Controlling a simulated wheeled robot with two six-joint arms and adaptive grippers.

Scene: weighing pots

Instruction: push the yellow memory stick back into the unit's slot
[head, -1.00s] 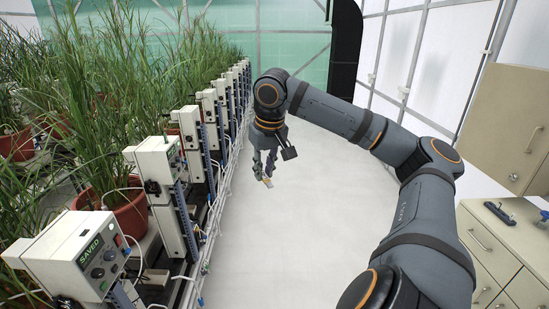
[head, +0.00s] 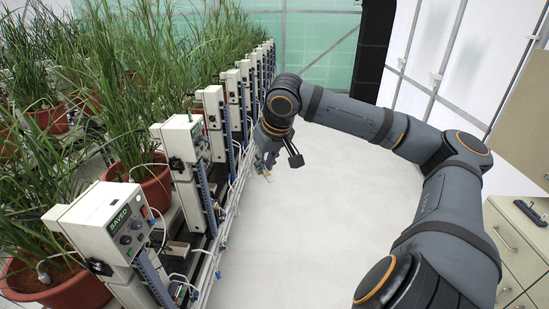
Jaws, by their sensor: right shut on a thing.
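The nearest white unit (head: 98,222) stands at the lower left of the head view, with a green "SAVED" display (head: 118,220) and dark knobs on its front. I cannot make out its slot. My right gripper (head: 267,172) points down over the pale floor, right of the row of units and apart from them. It is shut on a small pale yellowish piece at its fingertips, the yellow memory stick (head: 268,178), mostly hidden by the fingers. My left gripper is not in view.
More white units (head: 187,140) run back in a row, with cables and rails below. Red-brown pots (head: 150,187) with tall grassy plants stand behind them. The floor (head: 310,240) between the row and the drawer cabinet (head: 515,240) at right is clear.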

